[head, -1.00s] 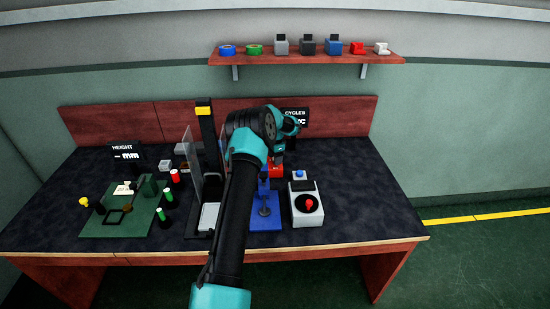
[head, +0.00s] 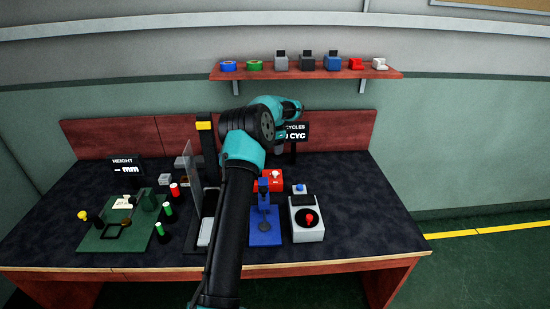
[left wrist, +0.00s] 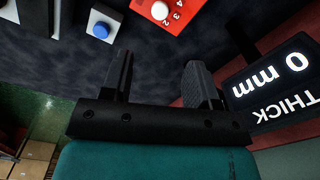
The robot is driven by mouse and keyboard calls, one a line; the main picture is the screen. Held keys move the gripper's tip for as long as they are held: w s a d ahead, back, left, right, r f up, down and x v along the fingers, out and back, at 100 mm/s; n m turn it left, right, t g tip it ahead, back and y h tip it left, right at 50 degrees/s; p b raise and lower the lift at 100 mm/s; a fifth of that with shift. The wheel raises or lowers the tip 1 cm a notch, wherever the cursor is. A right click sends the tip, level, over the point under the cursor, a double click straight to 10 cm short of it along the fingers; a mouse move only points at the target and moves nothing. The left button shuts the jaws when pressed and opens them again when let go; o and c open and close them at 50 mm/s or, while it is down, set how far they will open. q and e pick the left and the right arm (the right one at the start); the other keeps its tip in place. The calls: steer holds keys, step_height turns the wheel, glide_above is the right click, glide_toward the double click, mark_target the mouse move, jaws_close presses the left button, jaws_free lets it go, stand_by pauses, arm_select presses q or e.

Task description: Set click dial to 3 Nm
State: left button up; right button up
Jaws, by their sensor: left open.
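The click dial is a red box (head: 270,180) with a white knob, at the back of the table right of centre. In the left wrist view the red box (left wrist: 172,12) is cut by the top edge. Its white knob (left wrist: 160,10) and printed numbers, among them 3 and 4, show there. I cannot tell where the knob points. My left gripper (left wrist: 160,72) is open with nothing between its fingers, and the box lies beyond the fingertips, apart from them.
A small block with a blue button (left wrist: 100,30) stands beside the red box. A display reading 0 mm (left wrist: 270,78) stands close to the gripper. A blue stand (head: 265,232) and a grey box with a red knob (head: 309,232) are in front. The table's right side is clear.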

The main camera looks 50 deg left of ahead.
arm_select(q)
step_height(320, 180, up, 4)
stand_by(0.6)
